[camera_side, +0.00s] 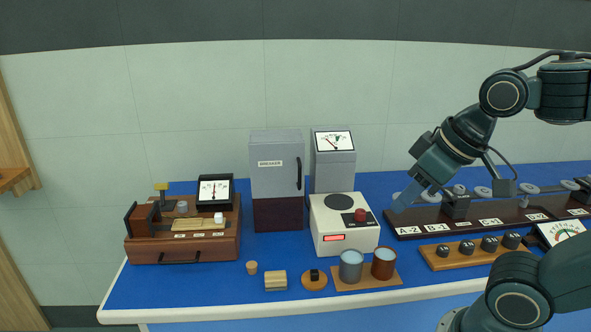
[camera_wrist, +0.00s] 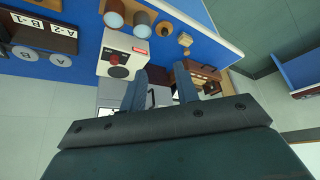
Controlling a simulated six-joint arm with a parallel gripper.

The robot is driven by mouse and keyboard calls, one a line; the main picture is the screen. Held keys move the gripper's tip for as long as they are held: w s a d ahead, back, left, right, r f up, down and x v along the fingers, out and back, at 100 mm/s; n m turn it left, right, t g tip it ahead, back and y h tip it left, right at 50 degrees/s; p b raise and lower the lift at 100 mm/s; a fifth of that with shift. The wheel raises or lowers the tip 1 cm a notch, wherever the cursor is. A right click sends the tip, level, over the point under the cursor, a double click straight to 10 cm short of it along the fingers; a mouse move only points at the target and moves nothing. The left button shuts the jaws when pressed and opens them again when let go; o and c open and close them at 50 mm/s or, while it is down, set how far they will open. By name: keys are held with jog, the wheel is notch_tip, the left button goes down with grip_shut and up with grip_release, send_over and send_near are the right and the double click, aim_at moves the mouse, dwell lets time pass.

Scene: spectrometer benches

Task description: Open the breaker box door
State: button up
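The breaker box (camera_side: 277,160) is a grey upright cabinet on a dark red-brown base, left of centre in the side view. Its labelled front door looks shut, with a black vertical handle (camera_side: 299,173) near the right edge. My gripper (camera_side: 408,197) is to the right of the box, apart from it, above the bench and tilted down to the left. In the wrist view my gripper (camera_wrist: 160,78) has its two blue fingers spread with nothing held. The grey box (camera_wrist: 161,97) shows upside down beyond and between the fingers, partly hidden by them.
A white device with a red knob (camera_side: 345,225) and a grey meter box (camera_side: 333,165) stand between my gripper and the breaker box. Two cups (camera_side: 351,266) are in front. A wooden instrument (camera_side: 185,235) stands left. A dark labelled rail (camera_side: 480,222) is at right.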

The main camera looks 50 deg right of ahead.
jog(key=shift+s+a+f, duration=0.2)
jog(key=shift+s+f, duration=0.2)
jog(key=shift+s, duration=0.25)
jog(key=shift+c, duration=0.4)
jog(key=shift+w+r, duration=0.1)
jog(key=shift+w, duration=0.05)
grip_shut()
jog(key=w+d+r+n+g+y, duration=0.1)
jog(key=w+r+y, duration=0.15)
jog(key=w, duration=0.75)
jog(key=w+d+r+n+y, duration=0.1)
jog(key=w+r, duration=0.3)
jog(key=w, duration=0.6)
jog(key=w+d+f+y, duration=0.1)
jog(key=w+d+f, duration=0.1)
jog(key=d, duration=0.3)
jog(key=w+d+f+n+y, duration=0.1)
jog(key=w+d+f, duration=0.1)
jog(key=d, duration=0.3)
jog(key=w+d+f+n+g+y, duration=0.1)
jog(key=w+d+f, duration=0.1)
jog(key=d, duration=0.3)
jog(key=shift+w+d+f, duration=0.25)
jog(key=shift+w+f, duration=0.05)
jog(key=shift+w, duration=0.1)
